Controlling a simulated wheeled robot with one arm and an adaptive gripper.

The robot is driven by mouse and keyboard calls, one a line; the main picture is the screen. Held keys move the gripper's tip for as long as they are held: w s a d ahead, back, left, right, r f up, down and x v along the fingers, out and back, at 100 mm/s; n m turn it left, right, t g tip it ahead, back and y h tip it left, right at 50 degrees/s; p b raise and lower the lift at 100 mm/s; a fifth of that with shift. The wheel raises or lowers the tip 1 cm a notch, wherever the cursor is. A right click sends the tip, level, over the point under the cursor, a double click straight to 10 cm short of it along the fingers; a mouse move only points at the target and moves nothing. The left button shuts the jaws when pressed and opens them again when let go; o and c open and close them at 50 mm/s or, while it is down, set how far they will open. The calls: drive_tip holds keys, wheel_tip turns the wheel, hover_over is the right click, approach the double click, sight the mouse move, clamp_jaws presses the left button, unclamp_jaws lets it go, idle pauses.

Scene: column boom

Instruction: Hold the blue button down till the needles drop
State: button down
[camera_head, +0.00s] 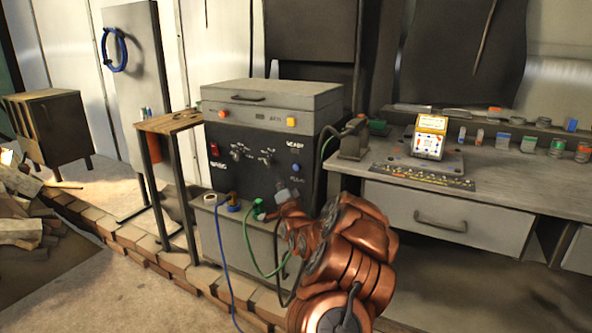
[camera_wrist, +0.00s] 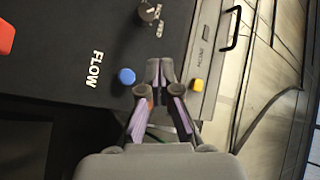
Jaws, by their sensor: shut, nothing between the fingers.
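The blue button (camera_head: 296,167) is a small round knob low on the right of the machine's dark front panel. It also shows in the wrist view (camera_wrist: 126,76), just left of my fingertips. My gripper (camera_wrist: 160,67) is shut and empty, with its tips between the blue button and a yellow button (camera_wrist: 197,85). In the head view my gripper (camera_head: 283,192) is in front of the panel's lower right, below the blue button. The tips appear apart from the blue button; their distance from the panel is unclear. I cannot make out any needles.
The panel also carries a red switch (camera_head: 214,150) and small dark knobs (camera_wrist: 148,12). A wooden-topped stand (camera_head: 170,122) is left of the machine. A workbench (camera_head: 500,185) with a small boxed device (camera_head: 429,137) is at right. Hoses hang below the panel.

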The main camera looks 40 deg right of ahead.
sight(297, 167)
drive_tip(key=shift+w+d+p, duration=0.15)
drive_tip(key=shift+w+d, duration=0.25)
drive_tip(key=shift+d, duration=0.95)
drive_tip(key=shift+w+d+p, duration=0.15)
drive_tip(key=shift+w+d, duration=0.3)
drive_tip(key=shift+d, duration=0.85)
drive_tip(key=shift+w+d+p, duration=0.15)
drive_tip(key=shift+w+d, duration=0.25)
drive_tip(key=shift+d, duration=0.95)
drive_tip(key=shift+w+d+p, duration=0.2)
drive_tip(key=shift+d+p, duration=0.25)
drive_tip(key=shift+d, duration=0.5)
drive_tip(key=shift+a, duration=0.15)
idle(2.0)
drive_tip(key=shift+s+a, duration=0.25)
drive_tip(key=shift+a, duration=0.5)
drive_tip(key=shift+a, duration=0.15)
